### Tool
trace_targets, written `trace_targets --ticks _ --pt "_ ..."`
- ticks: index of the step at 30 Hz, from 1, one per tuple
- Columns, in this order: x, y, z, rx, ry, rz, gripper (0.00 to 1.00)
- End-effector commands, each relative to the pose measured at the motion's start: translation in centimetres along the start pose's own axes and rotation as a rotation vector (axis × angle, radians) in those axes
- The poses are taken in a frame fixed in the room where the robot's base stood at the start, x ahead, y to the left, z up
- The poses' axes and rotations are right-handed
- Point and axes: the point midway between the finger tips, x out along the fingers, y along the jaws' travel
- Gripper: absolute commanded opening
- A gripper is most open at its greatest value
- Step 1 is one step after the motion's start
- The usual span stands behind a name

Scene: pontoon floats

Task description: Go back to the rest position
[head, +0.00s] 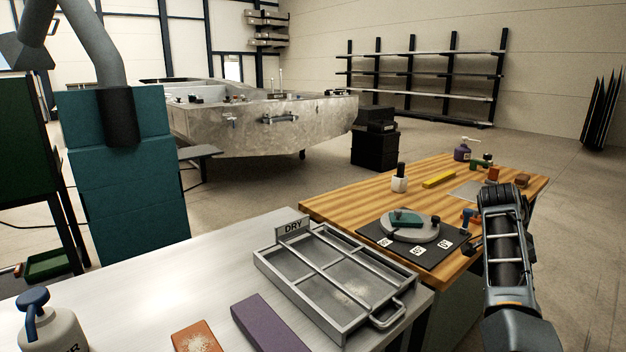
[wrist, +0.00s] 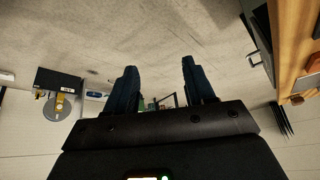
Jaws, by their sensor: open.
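My gripper (wrist: 158,72) shows in the wrist view with its two dark blue fingers apart. Nothing is between the fingers; beyond them is bare floor. In the head view my arm rises at the right, in front of the right end of the wooden bench (head: 355,207). I cannot make out the fingertips there. In the wrist view a wooden edge (wrist: 297,45) stands at the right, apart from the fingers.
A metal table (head: 150,270) in front holds a DRY tray (head: 262,262), a purple block (head: 270,328), an orange block (head: 197,337) and a bottle (head: 50,330). The bench holds a black mat (head: 440,250) with a round disc (head: 411,232). Floor right of the bench is clear.

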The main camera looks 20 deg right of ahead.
Motion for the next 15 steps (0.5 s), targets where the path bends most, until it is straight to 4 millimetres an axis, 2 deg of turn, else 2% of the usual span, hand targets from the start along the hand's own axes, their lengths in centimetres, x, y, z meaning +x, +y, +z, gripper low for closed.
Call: trace_targets --ticks 8,15 --pt "5.4 3.2 5.6 -0.220 0.103 -0.132 0.54" --pt "8.7 7.7 11.7 -0.479 0.209 -0.307 0.54"
